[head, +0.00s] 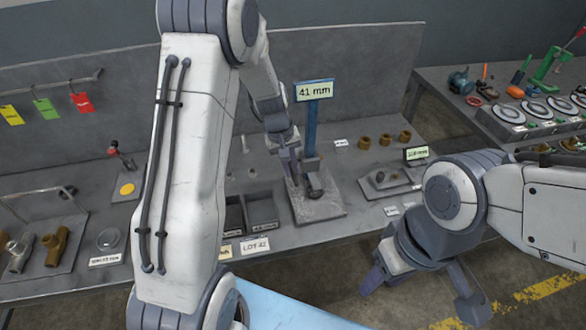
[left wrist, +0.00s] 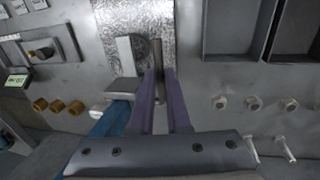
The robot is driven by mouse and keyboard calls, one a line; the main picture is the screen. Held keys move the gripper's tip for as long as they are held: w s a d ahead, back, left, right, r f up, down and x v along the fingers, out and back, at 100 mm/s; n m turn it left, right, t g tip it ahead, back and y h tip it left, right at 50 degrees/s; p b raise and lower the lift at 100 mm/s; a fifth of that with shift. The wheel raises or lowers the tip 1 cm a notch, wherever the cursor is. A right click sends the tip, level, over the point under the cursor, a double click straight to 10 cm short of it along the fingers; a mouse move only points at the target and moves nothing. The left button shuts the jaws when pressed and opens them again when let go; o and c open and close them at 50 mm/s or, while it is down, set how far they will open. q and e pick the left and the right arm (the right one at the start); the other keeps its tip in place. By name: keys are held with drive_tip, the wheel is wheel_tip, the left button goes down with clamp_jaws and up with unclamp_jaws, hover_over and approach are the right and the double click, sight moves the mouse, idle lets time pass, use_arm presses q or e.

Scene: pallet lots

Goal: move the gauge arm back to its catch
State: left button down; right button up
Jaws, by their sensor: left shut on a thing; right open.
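The gauge stands on a pale metal base plate (head: 322,208) on the bench, with a blue post (head: 311,130) and a sign (head: 314,91) reading 41 mm. My left gripper (head: 291,172) is at the gauge, just left of the post. In the left wrist view, my left gripper (left wrist: 160,78) is shut on a thin dark bar (left wrist: 157,52), seemingly the gauge arm, above the plate. A round dark part (left wrist: 140,48) is beside it. I cannot make out the catch. My right gripper (head: 420,288) is open and empty, in front of the bench and low over the floor.
Dark bins (head: 262,210) labelled LOT 42 stand left of the gauge. Several brass rings (head: 385,140) and a small fixture (head: 390,180) with a display are to its right. Brass fittings (head: 55,245) lie at the left. A second bench (head: 440,90) stands at right.

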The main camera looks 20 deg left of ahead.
use_arm(q)
wheel_tip(320, 180, up, 13)
drive_tip(key=p, duration=0.8)
drive_tip(key=shift+w+r, duration=0.2)
drive_tip(key=c, duration=0.9)
unclamp_jaws()
drive_tip(key=shift+d, duration=0.1)
drive_tip(key=shift+s, duration=0.1)
drive_tip(key=shift+f, duration=0.1)
